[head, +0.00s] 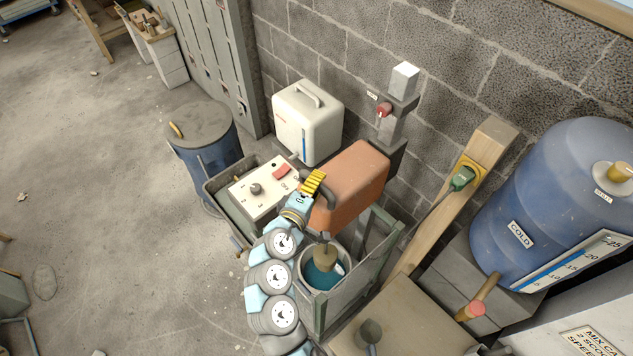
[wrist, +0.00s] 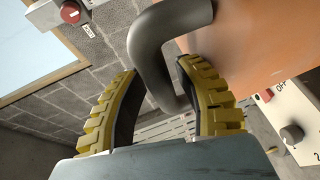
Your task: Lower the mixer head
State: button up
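The mixer head is an orange block (head: 350,185) on a grey column (head: 392,120) against the wall. It fills the upper right of the wrist view (wrist: 260,35). A grey bent handle (wrist: 152,45) sticks out of it. My gripper (wrist: 158,68), with yellow ridged fingers, is open with the handle's bend between its fingertips, and gaps show beside the bar. In the head view my gripper (head: 313,182) is at the head's left end, beside the handle (head: 327,194). A tan mixing tool (head: 326,256) hangs over a bucket of teal liquid (head: 318,279); I cannot tell its depth.
A control box (head: 262,190) with a knob and red switch stands left of the head, a white canister (head: 307,125) behind it. A red knob (head: 384,110) sits on the column. A grey frame (head: 362,285) borders the bucket. A blue barrel (head: 550,200) stands right.

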grip_shut()
jog(key=shift+f, duration=0.1)
notch_tip(320, 180, down, 25)
jog(key=b, duration=2.1)
jog(key=shift+f, duration=0.3)
grip_release()
jog(key=shift+a, duration=0.1)
jog(key=v, duration=1.2)
jog(key=shift+r, duration=0.2)
